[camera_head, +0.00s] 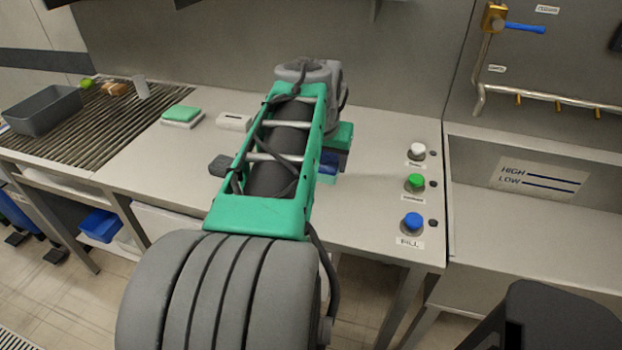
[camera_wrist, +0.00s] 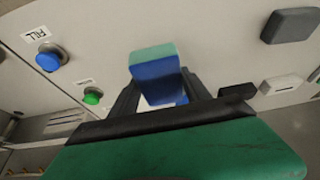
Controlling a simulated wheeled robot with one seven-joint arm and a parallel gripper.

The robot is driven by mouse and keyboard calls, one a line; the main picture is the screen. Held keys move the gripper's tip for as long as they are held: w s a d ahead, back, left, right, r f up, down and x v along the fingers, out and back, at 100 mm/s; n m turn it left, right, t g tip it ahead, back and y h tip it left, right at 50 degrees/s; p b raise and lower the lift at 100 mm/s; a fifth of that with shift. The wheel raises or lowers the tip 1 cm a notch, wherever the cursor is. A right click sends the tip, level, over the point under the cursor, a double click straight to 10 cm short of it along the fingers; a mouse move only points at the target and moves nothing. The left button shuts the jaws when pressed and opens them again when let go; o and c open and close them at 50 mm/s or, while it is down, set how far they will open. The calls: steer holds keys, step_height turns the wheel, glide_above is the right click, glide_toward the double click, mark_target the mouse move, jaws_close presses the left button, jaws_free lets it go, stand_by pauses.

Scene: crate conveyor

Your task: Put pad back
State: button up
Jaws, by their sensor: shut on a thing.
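My gripper (camera_wrist: 160,92) is shut on a pad (camera_wrist: 157,73) with a blue body and a light teal layer, held between the two dark fingers. In the head view the same pad (camera_head: 328,164) shows partly behind my arm, over the right part of the counter; whether it touches the counter I cannot tell. A green-topped pad with a white base (camera_head: 182,115) lies on the counter farther left. A dark grey block (camera_head: 221,164) lies left of my arm and also shows at the wrist view's upper right (camera_wrist: 290,25).
White, green and blue (camera_head: 412,222) buttons line the counter's right end. A white block (camera_head: 234,121) lies behind my arm. A grey bin (camera_head: 43,110) and small items sit on the ribbed conveyor (camera_head: 75,145) at left. A brass-and-steel pipe (camera_head: 484,60) is at right.

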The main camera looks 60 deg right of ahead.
steer(key=w+f, duration=0.2)
steer(key=f, duration=0.1)
steer(key=w+d+f, duration=0.1)
steer(key=w+f, duration=0.1)
steer(key=shift+w+d+f, duration=0.15)
steer(key=shift+w+f, duration=0.05)
steer(key=shift+f, duration=0.2)
step_height(320, 180, down, 3)
steer(key=shift+w+r, duration=0.1)
steer(key=shift+f, duration=0.3)
steer(key=o, duration=1.2)
steer(key=shift+r, duration=0.1)
